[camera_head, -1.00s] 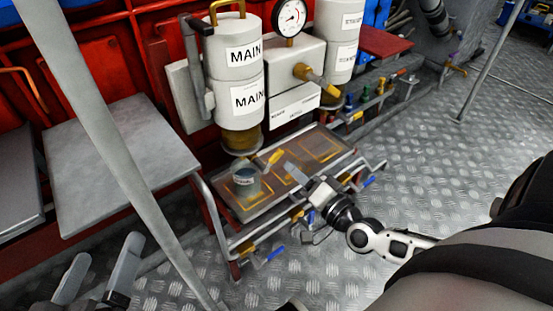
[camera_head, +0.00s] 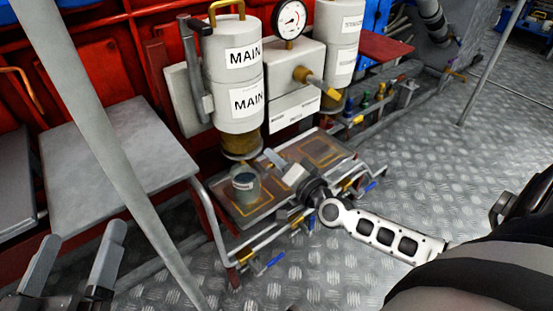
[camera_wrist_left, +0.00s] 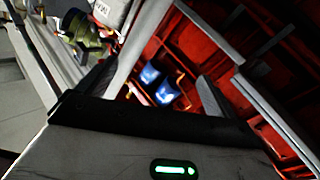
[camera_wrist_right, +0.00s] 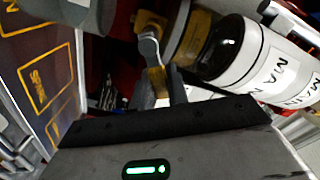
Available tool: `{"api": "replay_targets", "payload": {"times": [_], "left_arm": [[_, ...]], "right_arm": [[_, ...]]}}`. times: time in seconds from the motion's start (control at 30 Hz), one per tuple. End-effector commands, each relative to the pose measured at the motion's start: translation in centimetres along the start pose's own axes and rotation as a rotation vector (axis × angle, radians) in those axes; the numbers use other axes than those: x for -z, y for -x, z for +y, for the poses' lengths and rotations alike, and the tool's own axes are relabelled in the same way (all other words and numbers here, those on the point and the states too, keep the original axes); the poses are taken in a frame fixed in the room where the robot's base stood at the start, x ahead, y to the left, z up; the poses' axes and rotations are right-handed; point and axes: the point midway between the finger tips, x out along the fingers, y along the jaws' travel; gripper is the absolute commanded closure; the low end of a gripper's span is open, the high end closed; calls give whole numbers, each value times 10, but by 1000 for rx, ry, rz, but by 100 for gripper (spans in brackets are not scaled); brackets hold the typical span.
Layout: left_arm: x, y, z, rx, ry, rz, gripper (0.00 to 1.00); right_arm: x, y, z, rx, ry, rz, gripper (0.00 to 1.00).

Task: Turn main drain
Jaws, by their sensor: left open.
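The white main tank (camera_head: 233,75), labelled MAIN, has a brass lower end (camera_head: 243,143). The right wrist view shows the main drain close up, with a grey lever joint (camera_wrist_right: 149,45) and a yellow handle (camera_wrist_right: 156,78). My right gripper (camera_head: 273,158) is just below and right of the tank's lower end. Its fingers, close together in the right wrist view (camera_wrist_right: 162,88), are around the yellow handle. In the head view the handle is hidden. My left gripper (camera_head: 72,262) is open and empty at the lower left, away from the drain; its spread fingers show in the left wrist view (camera_wrist_left: 155,90).
A grey labelled cup (camera_head: 245,187) stands on the tray (camera_head: 262,210) with yellow outlines. A gauge (camera_head: 290,18) and a second white tank (camera_head: 338,50) are right of the main tank. A grey bench (camera_head: 115,165) is at left.

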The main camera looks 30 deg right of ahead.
Motion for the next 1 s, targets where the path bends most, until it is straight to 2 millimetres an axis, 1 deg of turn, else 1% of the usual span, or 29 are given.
{"api": "replay_targets", "payload": {"times": [0.27, 0.47, 0.67, 0.73, 1.0], "left_arm": [[-1, 0, -1, 1, -4, 3, 7], [2, 0, -2, -1, -39, 39, 7], [15, -4, -2, -23, -127, 114, 7], [24, -7, 1, -46, -177, 158, 7], [40, -8, 6, -76, -279, 260, 7]], "right_arm": [[0, 0, 1, 0, -21, 0, 100], [-2, 0, 6, 0, -109, -1, 100], [-3, 0, 13, 0, -253, 0, 100], [-4, 0, 15, 0, -305, 0, 100], [-6, 1, 21, -1, -474, -1, 100]]}}
